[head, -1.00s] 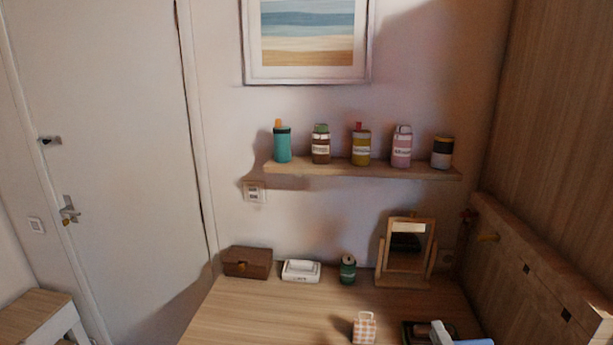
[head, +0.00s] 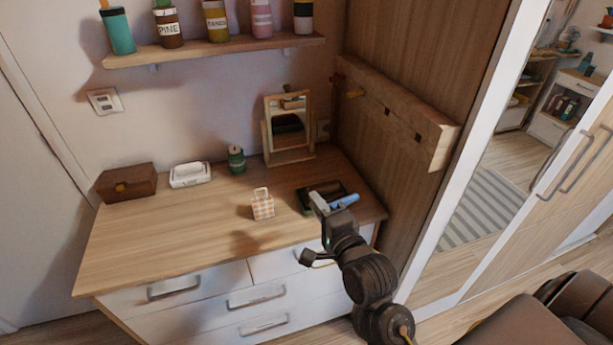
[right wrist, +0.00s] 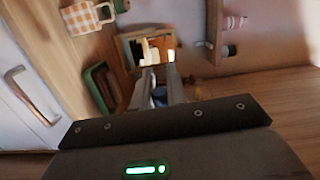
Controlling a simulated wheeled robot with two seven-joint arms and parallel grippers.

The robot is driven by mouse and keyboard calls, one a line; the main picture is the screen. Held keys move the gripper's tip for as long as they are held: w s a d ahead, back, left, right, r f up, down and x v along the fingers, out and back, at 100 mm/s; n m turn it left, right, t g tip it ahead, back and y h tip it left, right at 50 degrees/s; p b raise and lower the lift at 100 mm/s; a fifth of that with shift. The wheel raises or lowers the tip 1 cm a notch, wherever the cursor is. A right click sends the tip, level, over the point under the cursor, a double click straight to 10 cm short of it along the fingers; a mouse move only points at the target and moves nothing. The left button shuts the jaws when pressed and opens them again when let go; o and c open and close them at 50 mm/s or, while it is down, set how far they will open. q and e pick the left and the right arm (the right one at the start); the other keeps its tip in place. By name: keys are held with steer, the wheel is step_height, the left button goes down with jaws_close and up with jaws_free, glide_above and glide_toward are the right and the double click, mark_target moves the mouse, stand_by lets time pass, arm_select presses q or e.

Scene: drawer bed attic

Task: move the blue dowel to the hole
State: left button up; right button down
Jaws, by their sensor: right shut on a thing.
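The blue dowel (head: 345,201) is held in my right gripper (head: 322,204), above the right end of the wooden dresser top. In the right wrist view, a small blue part of the dowel (right wrist: 160,96) shows between the two fingers (right wrist: 160,84); the rest is hidden. A wooden rail (head: 400,115) is fixed to the wood panel at the right. It has dark square holes, one near the middle (head: 387,111) and one further right (head: 418,143). A yellow peg (head: 354,94) sticks out near its far end. The dowel is apart from the rail. My left gripper is out of view.
A dark green tray (head: 309,190) lies beneath the gripper. A checked bag (head: 262,205), a mirror (head: 288,128), a green can (head: 236,159), a tissue box (head: 190,175) and a brown box (head: 126,183) stand on the dresser. A shelf (head: 215,50) with bottles hangs above.

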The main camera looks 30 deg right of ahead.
stand_by(0.3)
steer(key=shift+r, duration=0.1)
steer(key=w+d+r+m+t+h+p, duration=0.2)
steer(key=d+r+t, duration=0.3)
steer(key=d+r, duration=0.3)
steer(key=shift+w+d+r+t+h+p, duration=0.2)
steer(key=shift+r+t+h+p, duration=0.35)
steer(key=shift+r, duration=1.4)
steer(key=shift+s+d, duration=0.2)
steer(key=shift+d, duration=1.25)
steer(key=shift+s+d, duration=0.15)
steer(key=shift+d, duration=1.25)
